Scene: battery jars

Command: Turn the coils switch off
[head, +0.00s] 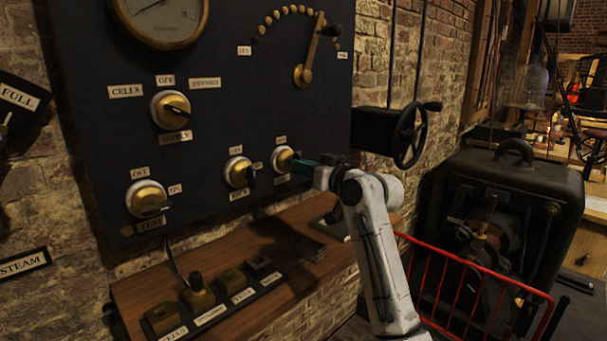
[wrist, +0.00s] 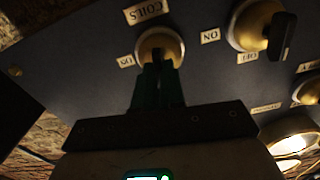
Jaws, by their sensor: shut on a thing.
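The coils switch (head: 283,158) is a round brass knob on the dark panel, the rightmost of the lower switches in the head view. In the wrist view its brass disc (wrist: 160,44) shows next to the COILS label (wrist: 146,11). My gripper (head: 297,167) reaches it from the right, and its green fingers (wrist: 157,80) are shut on the switch's dark handle. The fingers hide most of the handle, so I cannot tell its exact angle.
A neighbouring brass switch (head: 238,172) sits close to the left. More switches, a dial (head: 160,15) and a lever (head: 312,52) are on the panel. Below is a wooden shelf (head: 290,235) with labelled blocks. A black handwheel (head: 410,135) and red basket (head: 470,285) are at the right.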

